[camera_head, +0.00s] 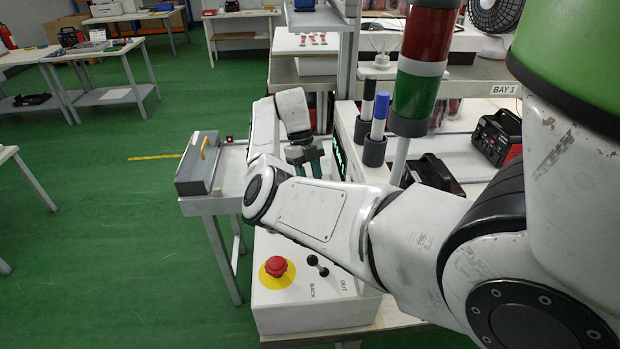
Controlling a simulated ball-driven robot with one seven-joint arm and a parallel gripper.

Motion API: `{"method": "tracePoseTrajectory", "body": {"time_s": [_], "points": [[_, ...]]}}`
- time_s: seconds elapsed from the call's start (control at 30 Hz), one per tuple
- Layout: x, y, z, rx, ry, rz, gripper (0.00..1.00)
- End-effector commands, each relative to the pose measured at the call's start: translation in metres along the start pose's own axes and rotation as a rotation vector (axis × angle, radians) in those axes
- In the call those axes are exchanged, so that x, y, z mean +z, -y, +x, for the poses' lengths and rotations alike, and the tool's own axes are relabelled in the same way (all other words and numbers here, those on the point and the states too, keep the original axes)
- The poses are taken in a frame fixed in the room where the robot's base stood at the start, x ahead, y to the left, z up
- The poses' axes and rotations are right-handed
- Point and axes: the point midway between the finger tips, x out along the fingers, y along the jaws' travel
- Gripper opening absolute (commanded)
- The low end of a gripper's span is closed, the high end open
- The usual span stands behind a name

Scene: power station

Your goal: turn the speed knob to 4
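The speed knob does not show in the head view; my arm covers much of the white control box, so I cannot read its setting. My gripper (307,168) points down behind my forearm, beside a dark display (339,158) with green marks. Its two teal fingers show only in part. I cannot tell whether they are open, shut or touching anything.
The control box (310,312) carries a red stop button (277,266) on yellow and a small black lever (317,265) marked BACK and OUT. Marker holders (374,150) and a signal tower (420,70) stand close right.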

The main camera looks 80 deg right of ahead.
Motion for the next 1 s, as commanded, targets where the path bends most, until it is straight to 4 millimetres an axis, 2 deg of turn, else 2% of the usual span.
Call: {"method": "tracePoseTrajectory", "body": {"time_s": [0.4,0.97,1.0], "points": [[-0.0003,0.0012,0.0005,0.073,-0.001,0.173,0.07],[-0.0003,0.0012,0.0013,0.083,-0.002,0.196,0.07],[-0.0003,0.0011,0.0013,0.083,-0.002,0.196,0.41]]}}
